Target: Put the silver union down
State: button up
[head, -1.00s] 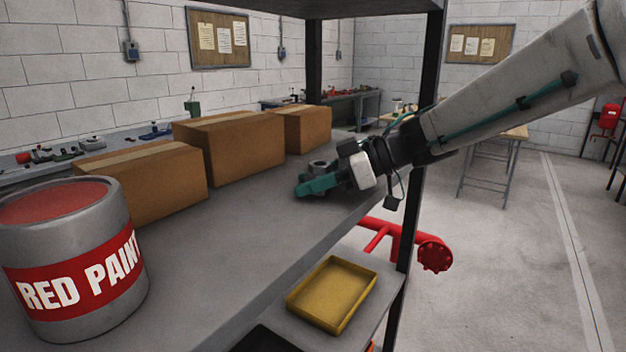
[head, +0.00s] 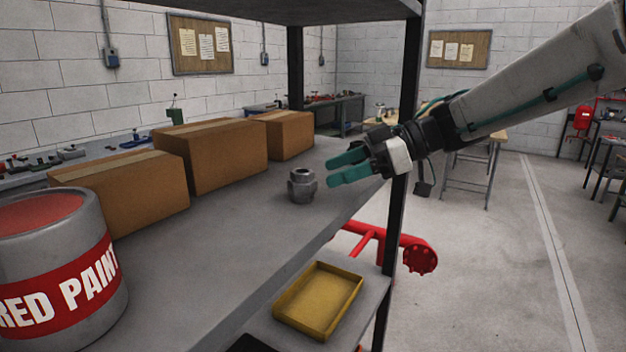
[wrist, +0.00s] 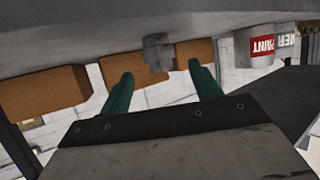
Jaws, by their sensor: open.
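The silver union (head: 302,186) stands upright on the grey shelf (head: 235,240), in front of the cardboard boxes. My gripper (head: 338,172) is open and empty, to the right of the union and apart from it, with its teal fingers pointing towards it. In the wrist view the union (wrist: 158,53) shows beyond and between the two spread fingertips (wrist: 160,82), and the picture is turned over.
Several cardboard boxes (head: 215,158) line the back of the shelf. A red paint can (head: 55,265) stands at the front left. A dark shelf post (head: 402,190) is close by my arm. A yellow tray (head: 320,300) lies on a lower surface.

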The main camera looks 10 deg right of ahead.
jog(key=shift+v, duration=1.65)
jog(key=w+r+t, duration=0.1)
jog(key=t, duration=0.1)
jog(key=w+r+m+t, duration=0.1)
jog(key=w+t, duration=0.1)
jog(key=shift+w+r+t, duration=0.1)
jog(key=shift+r+t, duration=0.15)
jog(key=shift+t, duration=0.05)
jog(key=w+d+r+m+t+h, duration=0.2)
jog(key=d+r+m+t+h, duration=0.1)
jog(key=d+m+t+h, duration=0.75)
jog(key=s+d+f+m+g+h, duration=0.4)
jog(key=s+d+f+g+h, duration=0.1)
jog(key=s+d+f+h, duration=0.15)
jog(key=s+a+f+g+y, duration=0.2)
jog(key=s+f+g, duration=0.3)
jog(key=s, duration=0.7)
jog(key=s+a+f+g+y, duration=0.1)
jog(key=s+a+f+g, duration=0.1)
jog(key=s+f+g, duration=0.3)
jog(key=s+f+m, duration=0.1)
jog(key=s+f, duration=0.2)
jog(key=s, duration=0.4)
jog(key=shift+a+f+g+y, duration=0.2)
jog(key=shift+a+g+y, duration=0.15)
jog(key=shift+y, duration=0.05)
